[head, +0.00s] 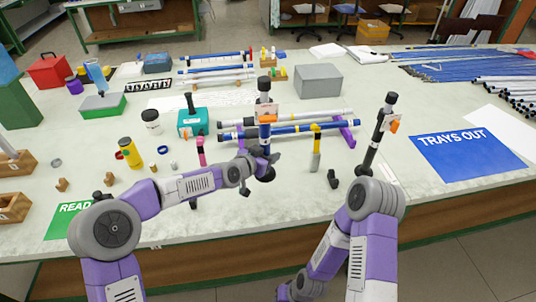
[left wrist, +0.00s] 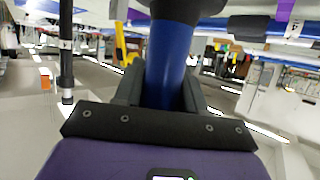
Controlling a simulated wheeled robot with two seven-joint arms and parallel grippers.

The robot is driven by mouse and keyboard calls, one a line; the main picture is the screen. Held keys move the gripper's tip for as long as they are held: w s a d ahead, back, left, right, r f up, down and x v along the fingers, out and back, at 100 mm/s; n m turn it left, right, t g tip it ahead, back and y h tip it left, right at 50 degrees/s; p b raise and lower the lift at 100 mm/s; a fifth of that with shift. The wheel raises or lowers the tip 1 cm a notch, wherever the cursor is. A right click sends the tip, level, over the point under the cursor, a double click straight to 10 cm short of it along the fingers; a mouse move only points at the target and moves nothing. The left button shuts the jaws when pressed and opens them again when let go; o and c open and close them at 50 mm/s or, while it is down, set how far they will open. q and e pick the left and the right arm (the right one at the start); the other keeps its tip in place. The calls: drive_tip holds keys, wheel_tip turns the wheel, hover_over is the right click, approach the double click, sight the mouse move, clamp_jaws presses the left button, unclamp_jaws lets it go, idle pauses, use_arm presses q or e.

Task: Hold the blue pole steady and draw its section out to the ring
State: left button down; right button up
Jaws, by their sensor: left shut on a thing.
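The blue pole (head: 264,133) stands upright near the middle of the table in the head view. It has a dark top, a pale tag with an orange part below it, and a blue lower tube. My left gripper (head: 262,160) is shut around it low down, just above its dark foot. In the left wrist view the blue tube (left wrist: 168,60) sits between the two dark fingers (left wrist: 163,88), below a black collar. I cannot make out a ring on the pole.
A black pole (head: 377,137) with an orange part stands to the right. Behind, white and blue rods lie on a purple rack (head: 344,131). A yellow-topped tool (head: 316,148) stands between the poles. A blue "TRAYS OUT" mat (head: 468,165) lies at right. The front table strip is mostly clear.

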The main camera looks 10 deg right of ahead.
use_arm(q)
drive_tip(key=shift+f+b, duration=2.85)
drive_tip(key=shift+f, duration=0.45)
drive_tip(key=shift+f+b, duration=1)
drive_tip(key=shift+f, duration=0.05)
